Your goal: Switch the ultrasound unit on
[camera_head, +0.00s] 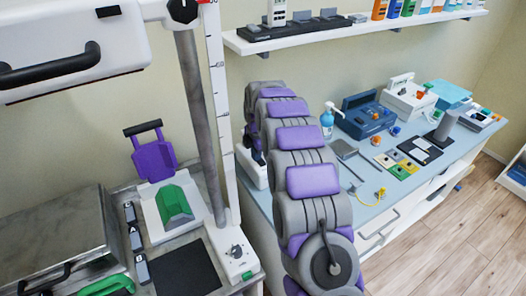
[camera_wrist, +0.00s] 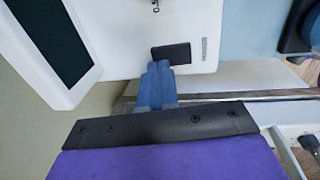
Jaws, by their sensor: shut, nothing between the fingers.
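A white unit (camera_wrist: 125,30) with a dark screen (camera_wrist: 50,38) fills the upper left of the wrist view; it looks like the ultrasound unit. A black switch-like patch (camera_wrist: 178,53) sits near its lower edge, beside a small label. My gripper (camera_wrist: 160,68) is shut and empty. Its blue fingertips overlap the lower left of the black patch; I cannot tell if they touch it. In the head view, a white casing (camera_head: 249,167), probably the same unit, stands at the counter's left end, mostly hidden behind my arm, which also hides my gripper.
The blue counter (camera_head: 368,208) holds a blue case (camera_head: 369,117), a white case (camera_head: 409,101), a blue pump bottle (camera_head: 327,119) and small items. A wall shelf (camera_head: 350,34) hangs above. A white post (camera_head: 217,120) stands close left of my arm. Floor is clear at right.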

